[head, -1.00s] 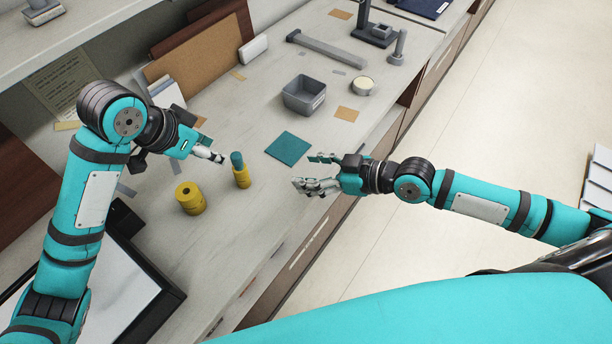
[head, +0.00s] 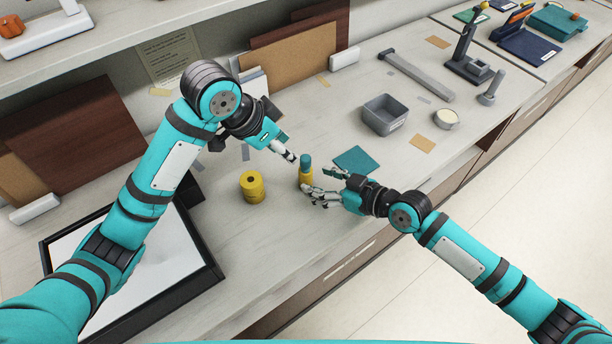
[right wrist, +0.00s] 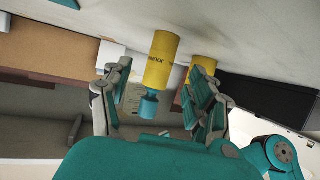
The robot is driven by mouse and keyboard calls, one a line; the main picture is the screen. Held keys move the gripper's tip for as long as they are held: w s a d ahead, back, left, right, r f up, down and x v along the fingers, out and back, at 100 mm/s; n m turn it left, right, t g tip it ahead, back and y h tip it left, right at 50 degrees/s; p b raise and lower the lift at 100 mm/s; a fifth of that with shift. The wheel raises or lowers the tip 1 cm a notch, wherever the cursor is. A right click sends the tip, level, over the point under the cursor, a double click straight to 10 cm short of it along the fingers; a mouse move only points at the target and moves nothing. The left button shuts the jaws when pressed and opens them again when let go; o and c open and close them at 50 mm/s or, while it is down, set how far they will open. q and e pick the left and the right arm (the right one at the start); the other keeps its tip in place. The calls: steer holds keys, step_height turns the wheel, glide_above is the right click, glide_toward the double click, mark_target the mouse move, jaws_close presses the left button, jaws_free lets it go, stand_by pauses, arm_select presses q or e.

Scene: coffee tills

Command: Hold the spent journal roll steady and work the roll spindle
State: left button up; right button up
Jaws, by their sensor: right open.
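The spent journal roll (head: 305,178) is a small yellow cylinder standing upright on the counter. The teal roll spindle (head: 305,160) sticks out of its top. In the right wrist view the lettered yellow roll (right wrist: 163,58) and the teal spindle (right wrist: 149,104) appear upside down between the spread fingers. My right gripper (head: 317,185) is open at the roll's right side; its fingers show apart from the roll in the wrist view (right wrist: 163,75). My left gripper (head: 290,156) points at the spindle from the upper left, close to it. Whether its fingers are open is unclear.
A second, wider yellow roll (head: 252,187) stands left of the first. A teal mat (head: 354,159) lies behind my right gripper. A grey bin (head: 385,115) and a round tub (head: 446,119) stand farther right. A black-framed panel (head: 150,290) lies at front left.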

mark_target(311, 180)
steer(key=x, duration=0.5)
steer(key=shift+f, duration=0.15)
steer(key=shift+c, duration=0.4)
jaws_close()
stand_by(0.5)
arm_select(q)
steer(key=shift+o, duration=0.2)
